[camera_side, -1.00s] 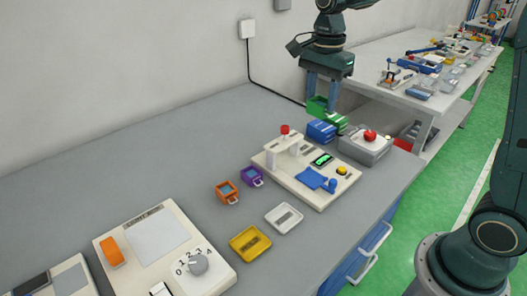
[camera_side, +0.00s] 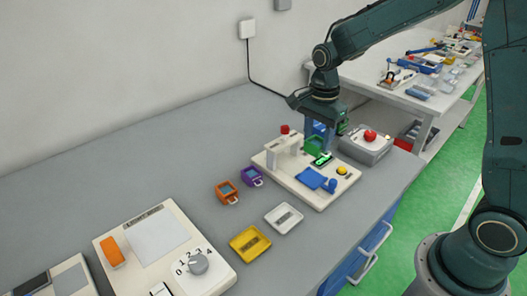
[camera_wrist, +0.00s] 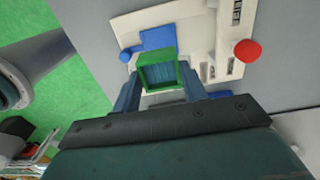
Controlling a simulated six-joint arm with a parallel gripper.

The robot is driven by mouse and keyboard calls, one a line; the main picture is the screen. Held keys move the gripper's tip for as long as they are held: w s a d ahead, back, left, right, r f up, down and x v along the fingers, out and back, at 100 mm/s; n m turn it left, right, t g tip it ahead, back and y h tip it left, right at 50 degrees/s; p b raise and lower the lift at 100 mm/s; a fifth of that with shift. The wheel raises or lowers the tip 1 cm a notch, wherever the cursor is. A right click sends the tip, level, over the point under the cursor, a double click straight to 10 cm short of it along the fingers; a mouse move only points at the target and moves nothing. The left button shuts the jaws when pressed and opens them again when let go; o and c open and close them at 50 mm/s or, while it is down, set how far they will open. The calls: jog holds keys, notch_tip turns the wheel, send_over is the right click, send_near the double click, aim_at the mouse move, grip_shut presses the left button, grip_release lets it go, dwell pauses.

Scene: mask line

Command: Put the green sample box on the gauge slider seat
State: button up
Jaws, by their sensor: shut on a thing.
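My gripper (camera_side: 316,140) is shut on the green sample box (camera_side: 313,145), an open-topped box that also shows between my fingers in the wrist view (camera_wrist: 160,74). I hold it above the back part of the white gauge base (camera_side: 284,180). The gauge slider seat (camera_side: 309,178) is a flat blue plate with a blue knob (camera_side: 331,185) beside it. In the wrist view the blue seat (camera_wrist: 156,39) shows just beyond the box, which hides part of the gauge. The box is apart from the seat in the side view.
The gauge has a white post with a red knob (camera_side: 285,129) close left of my gripper. A grey box with a red button (camera_side: 370,135) stands to the right. Orange (camera_side: 227,192) and purple (camera_side: 252,176) boxes, a yellow tray (camera_side: 250,243) and a white tray (camera_side: 284,217) lie nearer.

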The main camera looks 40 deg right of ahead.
aim_at(317, 141)
jog(key=shift+f, duration=2.25)
jog(key=shift+f, duration=0.1)
jog(key=shift+f, duration=2.05)
jog(key=shift+f, duration=0.1)
jog(key=o, duration=1)
notch_tip(317, 141, up, 12)
jog(key=shift+r, duration=0.15)
